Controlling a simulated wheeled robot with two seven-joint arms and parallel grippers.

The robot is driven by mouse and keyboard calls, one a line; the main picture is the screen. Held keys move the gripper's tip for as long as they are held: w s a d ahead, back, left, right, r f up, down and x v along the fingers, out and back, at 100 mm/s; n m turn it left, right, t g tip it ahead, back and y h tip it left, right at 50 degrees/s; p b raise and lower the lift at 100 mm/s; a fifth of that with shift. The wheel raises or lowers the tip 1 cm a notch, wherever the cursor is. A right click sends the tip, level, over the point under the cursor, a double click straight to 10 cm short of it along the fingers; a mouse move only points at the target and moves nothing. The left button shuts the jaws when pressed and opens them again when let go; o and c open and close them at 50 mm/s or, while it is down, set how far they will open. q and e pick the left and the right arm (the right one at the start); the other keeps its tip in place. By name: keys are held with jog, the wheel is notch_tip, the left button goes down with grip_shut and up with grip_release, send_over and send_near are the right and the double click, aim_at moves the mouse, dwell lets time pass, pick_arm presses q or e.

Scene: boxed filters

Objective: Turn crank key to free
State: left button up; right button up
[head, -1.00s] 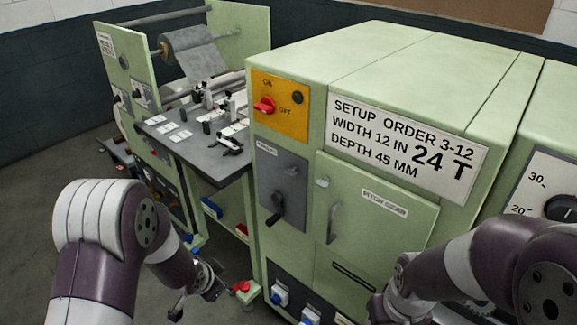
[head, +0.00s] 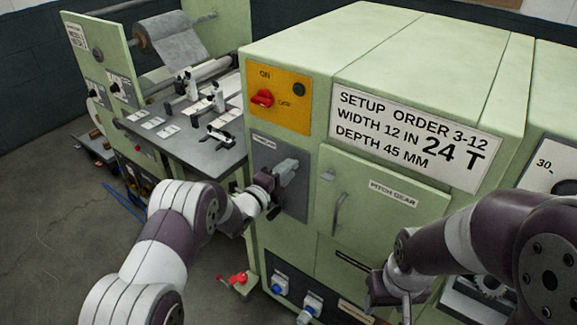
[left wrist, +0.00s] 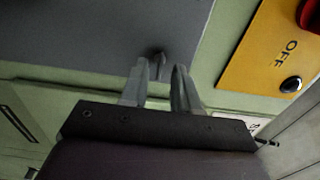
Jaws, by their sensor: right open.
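The grey crank panel (head: 296,205) is on the front of the green cabinet, below the yellow ON/OFF plate. My left gripper (head: 287,168) is right in front of this panel and hides the black crank from the head view. In the left wrist view, the two fingers of my left gripper (left wrist: 166,72) point at the grey panel (left wrist: 90,35) with a narrow gap between them. A small dark knob-like part (left wrist: 157,54) shows by the fingertips; I cannot tell whether it is held. My right gripper (head: 405,303) is open, low at the right, well apart from the panel.
The red switch (head: 262,99) sits on the yellow plate (head: 290,118) just above the panel. The pitch gear door (head: 375,215) with its handle is to the right. A dark worktable (head: 190,150) with clamps is to the left. Blue knobs (head: 280,289) are below.

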pick_arm(q)
jog(key=shift+w+d, duration=0.3)
jog(key=shift+w, duration=0.35)
jog(key=shift+d, duration=0.1)
grip_shut()
jog(key=shift+s+f+n+b, duration=0.1)
jog(key=shift+n+b, duration=2.85)
jog(key=shift+n, duration=6.05)
